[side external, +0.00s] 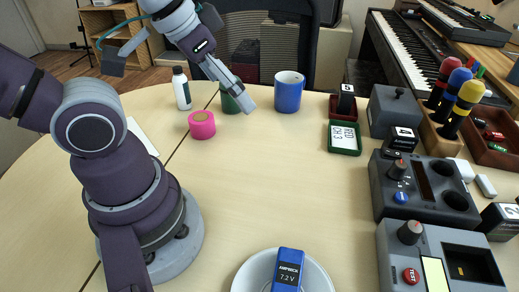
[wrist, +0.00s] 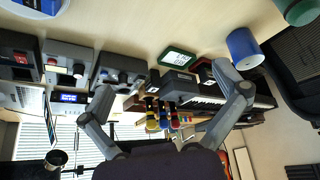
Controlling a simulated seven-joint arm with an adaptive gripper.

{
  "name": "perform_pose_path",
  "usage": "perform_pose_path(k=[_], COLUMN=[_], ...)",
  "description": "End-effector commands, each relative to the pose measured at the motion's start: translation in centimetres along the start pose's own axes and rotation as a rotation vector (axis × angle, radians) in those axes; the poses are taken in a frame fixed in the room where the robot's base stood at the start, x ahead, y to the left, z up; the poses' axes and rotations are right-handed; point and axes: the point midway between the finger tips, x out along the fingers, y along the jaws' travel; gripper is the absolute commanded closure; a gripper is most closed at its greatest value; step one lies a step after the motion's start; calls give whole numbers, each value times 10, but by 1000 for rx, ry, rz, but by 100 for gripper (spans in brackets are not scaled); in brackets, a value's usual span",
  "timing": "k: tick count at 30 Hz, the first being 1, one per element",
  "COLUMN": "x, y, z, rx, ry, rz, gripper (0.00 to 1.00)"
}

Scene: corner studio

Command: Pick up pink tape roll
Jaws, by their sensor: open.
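The pink tape roll (side external: 202,131) lies flat on the table, toward the back in the side external view, with its brown core facing up. I do not see it in the wrist view. My gripper (side external: 181,88) is open and empty, with its fingers spread wide above and behind the roll in the picture. The right finger hangs near a green cup and a blue mug. In the wrist view my gripper (wrist: 163,78) shows both fingers apart with nothing between them.
A white bottle (side external: 181,89), a green cup (side external: 229,104) and a blue mug (side external: 288,92) stand near the roll. A white plate (side external: 248,273) holds a blue battery (side external: 288,268). Device boxes (side external: 425,188) line the right side. The middle of the table is clear.

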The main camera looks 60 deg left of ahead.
Motion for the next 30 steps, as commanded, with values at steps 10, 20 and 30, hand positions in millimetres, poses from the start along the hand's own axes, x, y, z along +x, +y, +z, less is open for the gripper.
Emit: perform_pose_path(k=[10, 20, 30], x=[22, 84, 128], y=[-72, -215, -232], z=[-34, 7, 43], rx=[-583, -1493, -1622], ry=[-168, -353, -379], rz=[-155, -377, -406], gripper=[3, 3, 3])
